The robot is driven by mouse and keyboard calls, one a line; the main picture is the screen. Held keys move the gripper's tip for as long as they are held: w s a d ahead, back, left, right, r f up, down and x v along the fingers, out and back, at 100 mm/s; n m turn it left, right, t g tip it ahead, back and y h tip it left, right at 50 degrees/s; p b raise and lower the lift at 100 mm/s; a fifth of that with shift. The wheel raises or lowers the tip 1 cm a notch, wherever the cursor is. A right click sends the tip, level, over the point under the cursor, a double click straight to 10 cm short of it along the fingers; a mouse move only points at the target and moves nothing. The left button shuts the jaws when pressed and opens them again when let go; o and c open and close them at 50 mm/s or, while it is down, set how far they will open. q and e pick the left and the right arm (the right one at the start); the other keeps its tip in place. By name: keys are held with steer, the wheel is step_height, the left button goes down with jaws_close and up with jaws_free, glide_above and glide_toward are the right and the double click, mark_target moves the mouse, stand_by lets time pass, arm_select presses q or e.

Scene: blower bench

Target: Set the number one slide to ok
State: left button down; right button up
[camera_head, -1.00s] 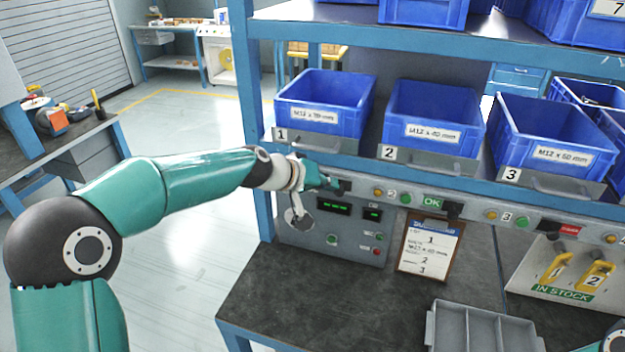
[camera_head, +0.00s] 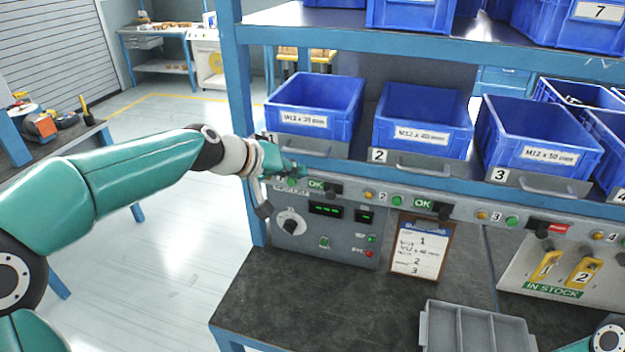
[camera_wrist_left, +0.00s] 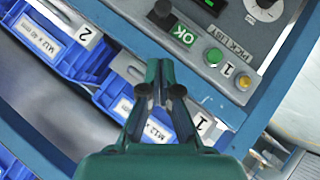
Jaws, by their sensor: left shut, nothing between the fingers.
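The number one slide (camera_head: 333,190) has a black knob at the right of its window on the blue shelf's front rail. A green OK sign (camera_head: 316,184) shows to the left of the knob. In the wrist view the same OK sign (camera_wrist_left: 183,33) is clear, beside the black knob (camera_wrist_left: 162,9). My left gripper (camera_head: 300,173) is shut and empty, in front of the rail just left of the sign. In the wrist view its fingertips (camera_wrist_left: 160,68) point towards the rail, apart from the knob. My right gripper is out of view.
Slide two also shows OK (camera_head: 423,203); slide three shows a red sign (camera_head: 558,228). Blue bins (camera_head: 313,105) stand above the rail. A grey control box (camera_head: 325,240), a clipboard (camera_head: 421,248) and a grey tray (camera_head: 475,330) are below. The bench top (camera_head: 290,300) is mostly clear.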

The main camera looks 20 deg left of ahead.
arm_select(q)
steer(key=v, duration=0.5)
steer(key=shift+f+b, duration=0.1)
steer(key=shift+b, duration=0.2)
steer(key=shift+w, duration=0.1)
